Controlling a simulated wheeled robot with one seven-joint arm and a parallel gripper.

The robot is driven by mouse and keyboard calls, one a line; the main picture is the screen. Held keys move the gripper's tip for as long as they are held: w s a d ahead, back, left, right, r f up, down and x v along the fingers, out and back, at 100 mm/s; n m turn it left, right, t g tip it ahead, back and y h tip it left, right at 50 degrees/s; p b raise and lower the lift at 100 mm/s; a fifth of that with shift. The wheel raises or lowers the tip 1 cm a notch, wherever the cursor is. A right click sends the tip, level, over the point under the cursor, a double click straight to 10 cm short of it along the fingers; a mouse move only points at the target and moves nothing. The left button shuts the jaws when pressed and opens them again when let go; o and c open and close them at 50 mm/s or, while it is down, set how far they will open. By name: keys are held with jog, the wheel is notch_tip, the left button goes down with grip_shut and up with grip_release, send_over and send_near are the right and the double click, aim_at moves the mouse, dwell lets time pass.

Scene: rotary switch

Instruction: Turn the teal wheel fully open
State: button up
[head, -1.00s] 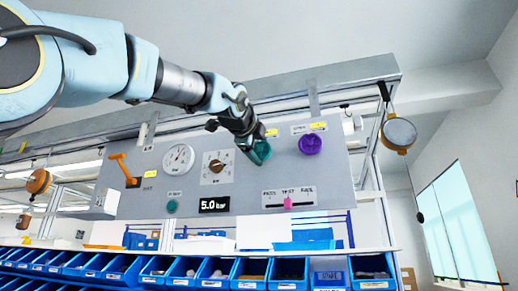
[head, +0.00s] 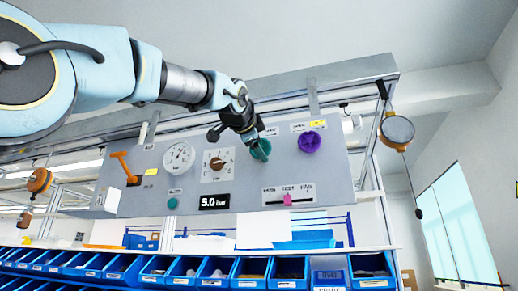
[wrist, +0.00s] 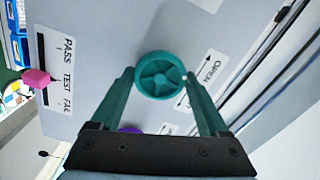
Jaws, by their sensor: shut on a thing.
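The teal wheel (head: 261,150) is mounted on the grey panel, right of the middle, and is partly covered by my gripper in the head view. In the wrist view the teal wheel (wrist: 160,76) shows its round rim and spokes, with an OPEN label (wrist: 208,68) beside it. My gripper (wrist: 158,80) has one finger on each side of the wheel's rim and is shut on it. In the head view my gripper (head: 254,138) reaches the wheel from the upper left.
A purple knob (head: 309,142) sits close to the right of the wheel. A pink slider (head: 287,199) is below it, and a brown dial (head: 217,164), a gauge (head: 179,157) and an orange lever (head: 124,168) are to the left. Blue bins (head: 205,272) line the bottom.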

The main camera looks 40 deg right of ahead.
jog(key=shift+w+f+n+b, duration=0.1)
jog(key=shift+n+b, duration=2.05)
jog(key=shift+n, duration=12.95)
jog(key=o, duration=1.2)
jog(key=shift+o, duration=0.2)
jog(key=shift+a, duration=0.1)
